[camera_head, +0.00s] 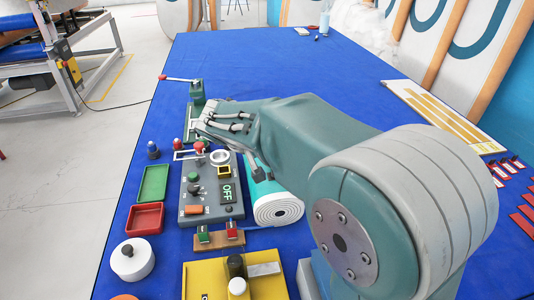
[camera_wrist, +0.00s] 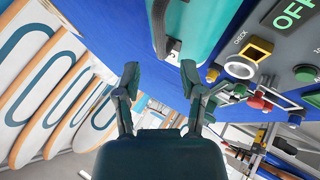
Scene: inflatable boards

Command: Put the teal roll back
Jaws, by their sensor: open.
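The teal roll (camera_head: 262,184) lies on the blue table in the head view, its white spiral end facing me. It is just right of the grey control panel and partly hidden by my arm. In the wrist view a teal rounded surface (camera_wrist: 204,28), which looks like the roll, fills the top middle. My gripper (camera_wrist: 160,76) is open there, with its two fingers apart and nothing between them. The roll appears beyond the fingertips; I cannot tell whether a finger touches it. In the head view my gripper is over the far end of the roll, partly hidden.
The grey control panel (camera_head: 193,211) with knobs and an OFF label stands close left of the roll. Green (camera_head: 154,184) and red (camera_head: 146,219) trays and a white round container (camera_head: 132,261) lie further left. A yellow box (camera_head: 205,281) is in front. The far blue table is mostly clear.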

